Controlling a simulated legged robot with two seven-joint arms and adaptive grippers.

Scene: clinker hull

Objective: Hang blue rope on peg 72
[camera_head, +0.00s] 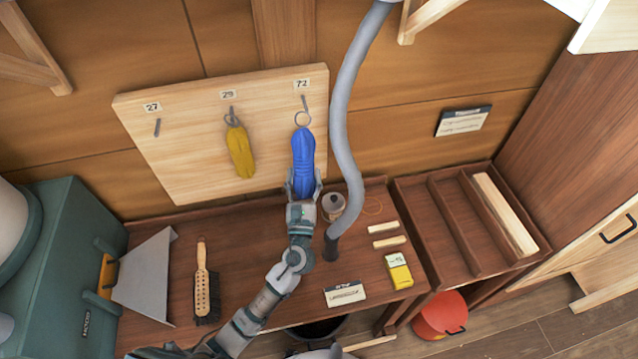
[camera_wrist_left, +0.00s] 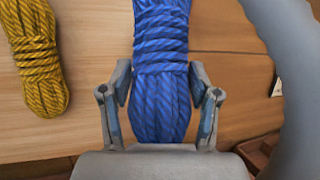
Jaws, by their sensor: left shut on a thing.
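The blue rope (camera_head: 303,160) is a bundled coil with a metal ring at its top. It hangs upright in front of the peg board (camera_head: 190,160), below the label 72. Peg 72 (camera_head: 304,101) is just above the ring; I cannot tell whether the ring is around the peg. My left gripper (camera_head: 303,186) is shut on the lower end of the blue rope, which also fills the middle of the left wrist view (camera_wrist_left: 162,60). A yellow rope (camera_head: 240,150) hangs on peg 29. Peg 27 (camera_head: 157,127) is bare. My right gripper is not seen.
A grey hose (camera_head: 349,110) comes down close to the right of the blue rope. The bench holds a brush (camera_head: 206,285), a small jar (camera_head: 333,203), a yellow box (camera_head: 399,272) and wood pieces. A divided tray (camera_head: 440,225) stands at right.

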